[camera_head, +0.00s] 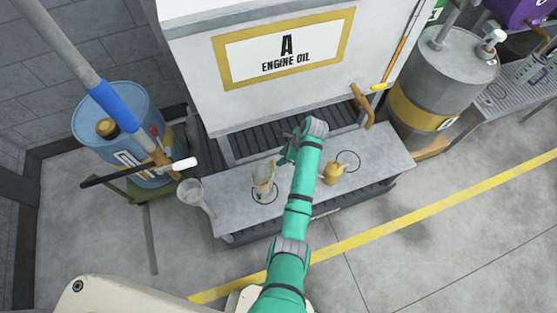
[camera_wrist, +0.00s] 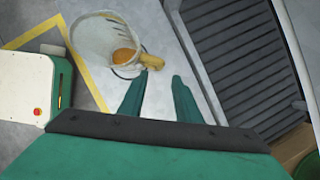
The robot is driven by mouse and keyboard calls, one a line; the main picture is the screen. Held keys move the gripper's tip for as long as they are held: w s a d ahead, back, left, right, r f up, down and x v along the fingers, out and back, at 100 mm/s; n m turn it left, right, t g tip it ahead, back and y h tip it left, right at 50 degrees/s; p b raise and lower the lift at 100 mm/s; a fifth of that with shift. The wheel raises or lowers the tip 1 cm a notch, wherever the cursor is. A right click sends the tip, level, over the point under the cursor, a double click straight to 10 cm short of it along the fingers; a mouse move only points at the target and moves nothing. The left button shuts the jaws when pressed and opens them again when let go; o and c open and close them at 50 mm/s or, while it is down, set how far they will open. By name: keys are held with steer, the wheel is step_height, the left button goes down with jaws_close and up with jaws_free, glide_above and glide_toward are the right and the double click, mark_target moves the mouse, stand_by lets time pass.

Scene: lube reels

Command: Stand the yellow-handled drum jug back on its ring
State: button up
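The drum jug (camera_head: 264,178) is a pale, translucent vessel on the left half of the grey bench. It looks roughly upright, with its base at a thin dark ring (camera_head: 264,198); I cannot tell if it sits fully inside. In the wrist view the jug (camera_wrist: 98,40) shows its wide mouth, something amber low inside, and a yellow handle (camera_wrist: 153,62) on its right. My gripper (camera_wrist: 160,75) is open, with a clear gap between its teal fingers. The left fingertip is close to the handle; contact is unclear. In the head view my gripper (camera_head: 285,157) is just right of the jug.
A small yellow can (camera_head: 333,173) stands right of my arm, beside another dark ring (camera_head: 348,157). A pale funnel-like vessel (camera_head: 194,195) is at the bench's left end. The engine oil tank (camera_head: 285,50) rises behind. A blue drum (camera_head: 125,115) and grey drum (camera_head: 435,90) flank the bench.

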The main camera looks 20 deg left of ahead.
steer(key=s+d+f+n+t+h, duration=0.1)
steer(key=s+d+f+n+t, duration=0.25)
steer(key=s+f, duration=0.55)
steer(key=s+d+r+n+t+h, duration=0.1)
steer(key=s+d+r+n+t, duration=0.1)
steer(key=s, duration=0.4)
steer(key=s+d+r+n+t+h, duration=0.1)
steer(key=s+d+r+n+t, duration=0.15)
steer(key=s, duration=0.35)
steer(key=s+d+r+n+t, duration=0.1)
steer(key=s+r+n+t, duration=0.1)
steer(key=s+r, duration=0.3)
steer(key=s+d+r+n+t+h, duration=0.1)
steer(key=s+r+n+t, duration=0.2)
steer(key=r, duration=1.1)
steer(key=s+d+r+n+t, duration=0.1)
steer(key=s+r+n+t, duration=0.1)
steer(key=s+r+n, duration=0.3)
steer(key=s+r, duration=0.4)
steer(key=shift+d+r+h, duration=0.15)
steer(key=shift+d+h, duration=0.15)
steer(key=shift+s, duration=0.15)
